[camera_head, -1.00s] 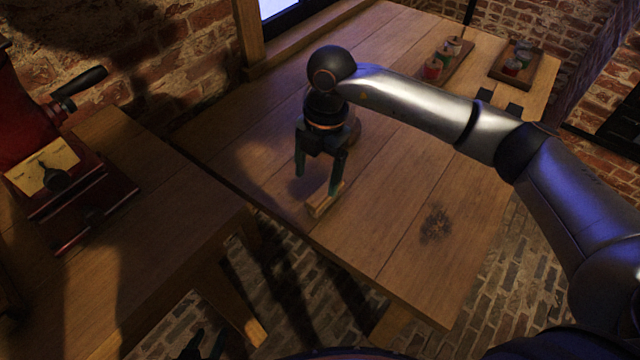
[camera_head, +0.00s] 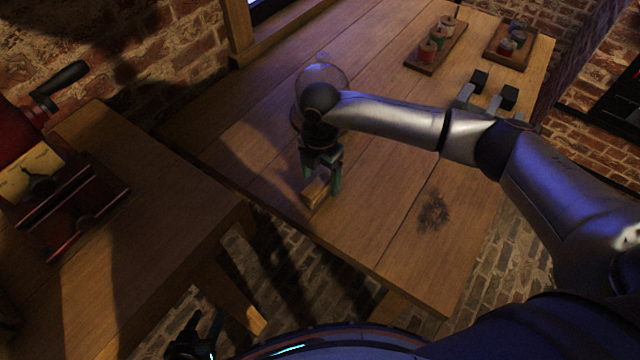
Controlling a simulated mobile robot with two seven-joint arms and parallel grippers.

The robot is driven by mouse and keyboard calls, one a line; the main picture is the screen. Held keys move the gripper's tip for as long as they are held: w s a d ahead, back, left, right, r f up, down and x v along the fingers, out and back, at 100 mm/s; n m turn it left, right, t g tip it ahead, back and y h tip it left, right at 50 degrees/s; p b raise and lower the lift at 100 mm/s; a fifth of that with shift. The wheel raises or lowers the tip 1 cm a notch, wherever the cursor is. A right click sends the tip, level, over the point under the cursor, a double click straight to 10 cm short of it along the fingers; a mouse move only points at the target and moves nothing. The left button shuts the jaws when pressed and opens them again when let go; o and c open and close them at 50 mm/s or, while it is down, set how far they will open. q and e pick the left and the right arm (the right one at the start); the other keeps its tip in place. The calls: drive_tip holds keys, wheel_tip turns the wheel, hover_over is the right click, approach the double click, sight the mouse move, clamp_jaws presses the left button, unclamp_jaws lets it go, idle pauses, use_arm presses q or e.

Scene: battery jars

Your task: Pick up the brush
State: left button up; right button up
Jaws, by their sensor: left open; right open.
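The brush (camera_head: 315,191), a small wooden block from here, lies near the left edge of the wooden table (camera_head: 385,185). My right gripper (camera_head: 321,184) points down at it, its open fingers on either side of the brush. I cannot tell whether they touch it. The brush's bristles are not visible. My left gripper (camera_head: 194,340) is low at the bottom of the view, dark, open and away from the table top.
A clear glass jar (camera_head: 322,75) stands right behind my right wrist. A dark patch of debris (camera_head: 433,212) lies on the table. Wooden trays (camera_head: 438,57) (camera_head: 512,55) with coils are at the back. A red machine (camera_head: 65,190) sits on the left bench.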

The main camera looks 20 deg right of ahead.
drive_tip(key=shift+f, duration=0.7)
drive_tip(key=shift+c, duration=0.3)
clamp_jaws()
